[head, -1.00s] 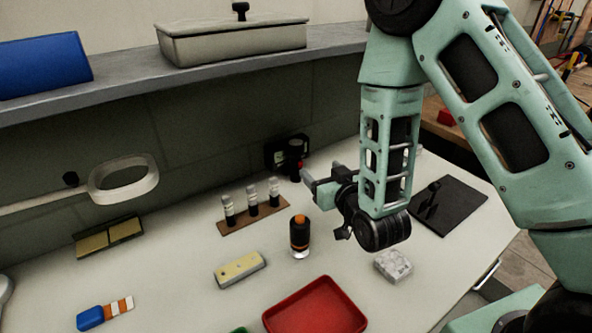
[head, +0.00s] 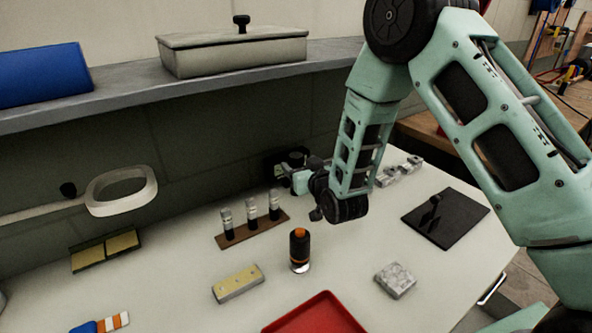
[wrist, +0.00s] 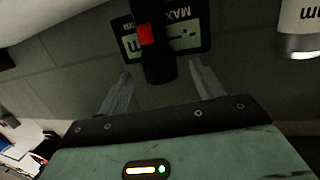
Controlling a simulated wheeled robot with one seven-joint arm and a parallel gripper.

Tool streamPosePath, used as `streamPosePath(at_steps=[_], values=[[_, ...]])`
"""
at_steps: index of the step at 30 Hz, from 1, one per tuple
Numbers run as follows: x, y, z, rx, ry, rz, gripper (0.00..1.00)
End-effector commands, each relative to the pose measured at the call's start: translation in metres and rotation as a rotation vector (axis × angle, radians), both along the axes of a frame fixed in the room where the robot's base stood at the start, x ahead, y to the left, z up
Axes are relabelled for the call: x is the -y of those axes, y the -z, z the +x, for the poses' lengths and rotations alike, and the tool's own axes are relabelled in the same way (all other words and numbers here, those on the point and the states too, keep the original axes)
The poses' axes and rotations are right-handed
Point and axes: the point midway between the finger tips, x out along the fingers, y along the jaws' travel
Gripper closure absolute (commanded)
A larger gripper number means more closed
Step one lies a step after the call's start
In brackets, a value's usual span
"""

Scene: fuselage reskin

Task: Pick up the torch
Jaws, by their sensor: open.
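A black cylinder with an orange cap and a clear base, which looks like the torch (head: 299,249), stands upright on the white worktop (head: 345,255). My gripper (head: 287,180) is up and behind it, at the back of the worktop, apart from it. I cannot tell whether the fingers touch the meter. The meter shows partly in the head view (head: 291,157), half hidden by the gripper. The torch is not recognisable in the wrist view.
A wooden rack (head: 252,229) with three vials stands just left of the gripper. A yellow-topped block (head: 238,282), a red tray (head: 315,318), a grey block (head: 395,280) and a black plate (head: 445,217) lie around the torch. A shelf (head: 130,92) runs above.

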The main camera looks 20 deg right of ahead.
Motion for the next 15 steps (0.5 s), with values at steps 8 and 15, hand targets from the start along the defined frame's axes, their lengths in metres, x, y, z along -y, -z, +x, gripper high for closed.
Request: streamPosePath(at_steps=[8, 15], values=[[-0.003, 0.003, 0.023, -0.001, 0.000, -0.001, 0.33], [-0.002, 0.004, 0.023, -0.001, 0.000, 0.000, 0.53]])
